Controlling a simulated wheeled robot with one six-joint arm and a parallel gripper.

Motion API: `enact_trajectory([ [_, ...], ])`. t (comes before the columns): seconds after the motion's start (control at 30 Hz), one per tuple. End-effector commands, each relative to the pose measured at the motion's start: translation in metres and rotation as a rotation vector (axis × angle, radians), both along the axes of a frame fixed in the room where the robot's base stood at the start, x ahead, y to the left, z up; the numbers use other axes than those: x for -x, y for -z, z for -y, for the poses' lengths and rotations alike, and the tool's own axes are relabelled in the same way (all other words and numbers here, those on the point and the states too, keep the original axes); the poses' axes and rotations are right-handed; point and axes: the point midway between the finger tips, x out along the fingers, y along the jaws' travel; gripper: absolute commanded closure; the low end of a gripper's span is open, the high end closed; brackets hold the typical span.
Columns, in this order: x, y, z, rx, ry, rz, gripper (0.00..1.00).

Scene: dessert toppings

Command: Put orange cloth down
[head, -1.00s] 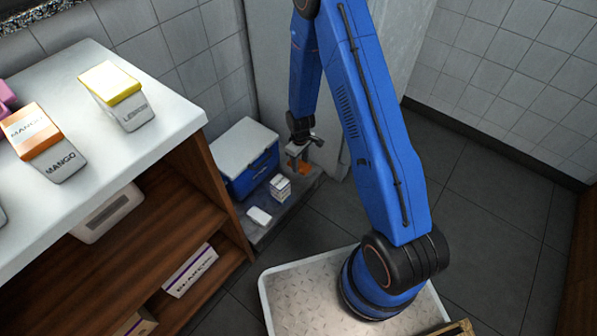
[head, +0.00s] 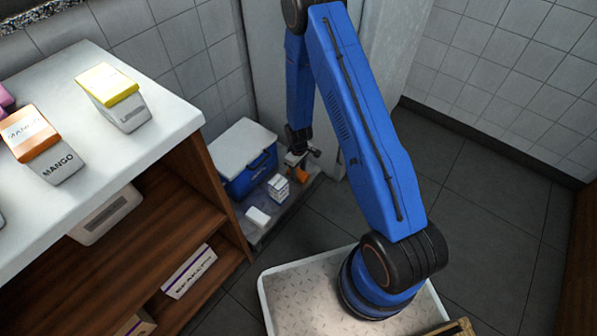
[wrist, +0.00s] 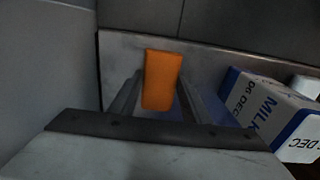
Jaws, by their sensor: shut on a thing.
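The orange cloth (wrist: 162,80) is between the two fingers of my gripper (wrist: 158,100) in the wrist view. My gripper is shut on it. In the head view the gripper (head: 299,163) is low over the grey platform (head: 266,232), beside the blue cooler box. A small orange patch of the cloth (head: 303,174) shows there under the gripper. The cloth is over the platform, near its edge; whether it touches the surface I cannot tell.
A small white box (head: 257,217) lies nearer. The blue cooler box (head: 245,160) with a white lid is left. A wooden shelf unit (head: 215,180) stands at the left.

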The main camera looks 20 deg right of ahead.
Motion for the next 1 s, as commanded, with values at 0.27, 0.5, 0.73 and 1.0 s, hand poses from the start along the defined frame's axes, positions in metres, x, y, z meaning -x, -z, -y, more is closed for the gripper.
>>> enact_trajectory([
  [0.27,0.0,0.002,0.0,0.0,0.0,0.0,0.38],
  [0.5,0.0,-0.001,0.0,0.0,0.0,0.0,0.38],
  [0.73,-0.001,-0.024,0.0,0.0,0.0,0.004,0.38],
  [1.0,-0.001,-0.066,0.0,0.0,0.0,0.004,0.38],
])
